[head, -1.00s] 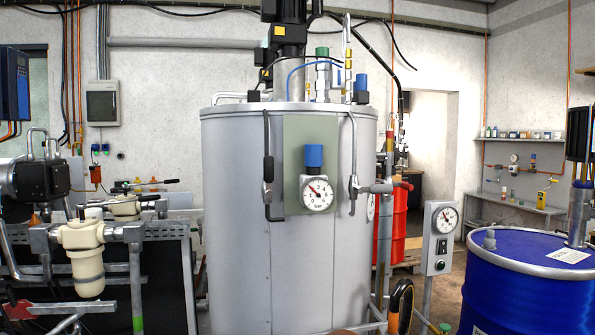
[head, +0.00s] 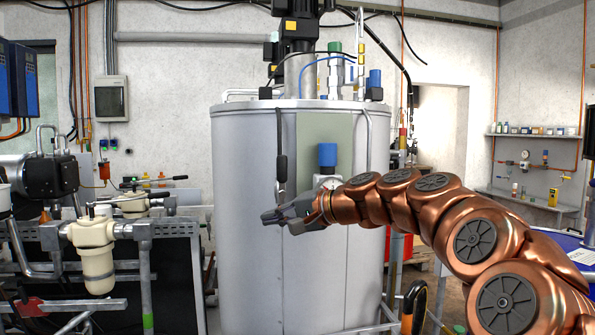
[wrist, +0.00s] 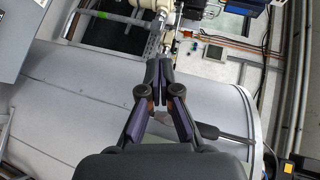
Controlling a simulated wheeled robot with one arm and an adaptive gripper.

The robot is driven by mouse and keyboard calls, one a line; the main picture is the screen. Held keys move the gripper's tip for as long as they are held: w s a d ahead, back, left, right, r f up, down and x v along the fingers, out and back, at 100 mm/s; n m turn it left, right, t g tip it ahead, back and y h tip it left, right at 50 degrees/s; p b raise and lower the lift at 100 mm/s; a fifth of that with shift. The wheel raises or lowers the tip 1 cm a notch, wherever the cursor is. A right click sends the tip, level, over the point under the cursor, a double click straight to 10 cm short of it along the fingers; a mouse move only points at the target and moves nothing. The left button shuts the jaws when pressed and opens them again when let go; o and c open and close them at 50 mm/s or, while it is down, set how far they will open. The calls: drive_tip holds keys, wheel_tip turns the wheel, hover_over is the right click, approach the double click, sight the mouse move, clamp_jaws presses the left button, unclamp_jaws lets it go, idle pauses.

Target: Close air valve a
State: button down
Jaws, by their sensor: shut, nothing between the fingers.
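A lever valve with a long black handle (head: 281,155) is on the front of the grey tank (head: 240,260), left of the green panel. Its handle stands upright along the pipe. No label shows which valve is air valve a. My gripper (head: 270,217) is in front of the tank, at the valve's lower end just below the handle. Its fingers are together and hold nothing; I cannot tell whether they touch the valve. In the wrist view the closed fingers (wrist: 160,68) point up the picture, and a dark handle (wrist: 222,132) lies right of them. My arm hides the valve on the right.
A cream filter housing (head: 95,255) on piping stands at the left. A blue drum (head: 565,240) is at the right, partly behind my arm.

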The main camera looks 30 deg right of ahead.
drive_tip(key=s+d+r+m+t+h, duration=0.1)
drive_tip(key=d+r+m+t+h, duration=0.2)
drive_tip(key=d, duration=0.6)
drive_tip(key=s+d+r+m+t, duration=0.1)
drive_tip(key=d+r+m+t, duration=0.1)
drive_tip(key=d+r, duration=0.5)
drive_tip(key=p, duration=0.3)
approach(303, 170)
drive_tip(key=x, duration=0.5)
drive_tip(key=shift+w+a+r, duration=0.1)
drive_tip(key=shift+a+r, duration=0.15)
drive_tip(key=shift+a, duration=0.1)
drive_tip(key=shift+w+a+p, duration=0.35)
drive_tip(key=shift+w+a, duration=0.05)
drive_tip(key=shift+a, duration=0.2)
drive_tip(key=shift+w+a+p, duration=0.3)
drive_tip(key=shift+w+a, duration=0.15)
drive_tip(key=shift+a, duration=0.15)
drive_tip(key=shift+w+a+f, duration=0.1)
drive_tip(key=shift+w+a, duration=0.35)
drive_tip(key=shift+a, duration=0.05)
